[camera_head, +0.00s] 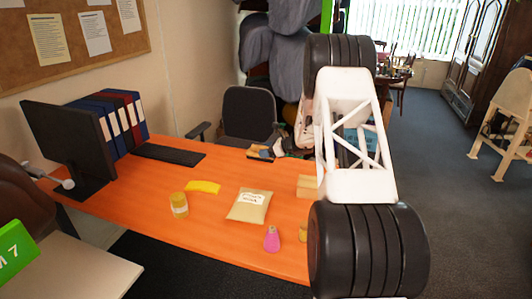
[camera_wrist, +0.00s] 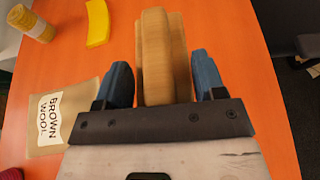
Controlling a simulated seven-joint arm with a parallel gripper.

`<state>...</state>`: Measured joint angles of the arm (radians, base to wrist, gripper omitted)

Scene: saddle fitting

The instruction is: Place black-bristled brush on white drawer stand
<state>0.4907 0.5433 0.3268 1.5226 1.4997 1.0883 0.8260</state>
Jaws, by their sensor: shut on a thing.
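My gripper (camera_wrist: 160,85) shows in the wrist view with its two blue fingers on either side of a tan wooden thing (camera_wrist: 155,60). It is shut on this thing, which stands out past the fingertips. No bristles show on it, so I cannot tell for sure that it is the brush. In the head view, a tan wooden piece (camera_head: 307,187) shows beside my arm, which hides most of the gripper.
The orange table (camera_head: 135,213) bears a brown wool bag (camera_head: 249,207), a yellow jar (camera_head: 179,205), a yellow piece (camera_head: 203,187), a pink bottle (camera_head: 272,239) and a small dark item (camera_head: 261,153). A monitor (camera_head: 68,143), keyboard (camera_head: 168,155) and binders (camera_head: 120,120) stand at the left.

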